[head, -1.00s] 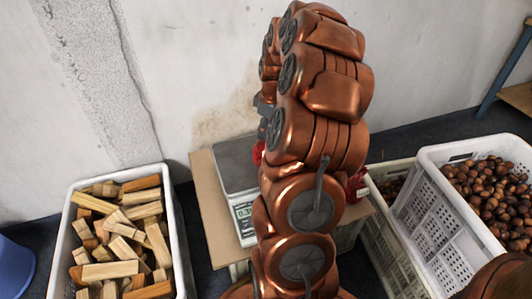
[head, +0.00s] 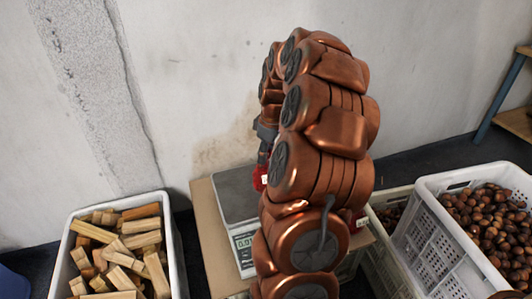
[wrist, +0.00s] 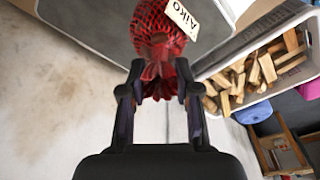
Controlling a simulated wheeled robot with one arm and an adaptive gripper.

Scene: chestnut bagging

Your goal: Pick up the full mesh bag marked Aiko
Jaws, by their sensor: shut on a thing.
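The red mesh bag (wrist: 152,30) has a cream tag (wrist: 182,18) reading "Aiko". In the wrist view my gripper (wrist: 158,78) is shut on the bag's gathered red neck, with one finger on each side. The bag's full body lies beyond the fingertips. In the head view a little of the red bag (head: 260,178) shows left of my arm, over the scale (head: 236,190). My arm hides most of the bag there. The scale's display (head: 246,243) seems to read about 0.0.
The scale stands on a cardboard-coloured surface (head: 207,235). A white crate of wood blocks (head: 176,262) is at left. A white crate of chestnuts (head: 436,235) is at right, beside another crate (head: 383,240). Something red (head: 361,219) shows right of my arm. A wall is close behind.

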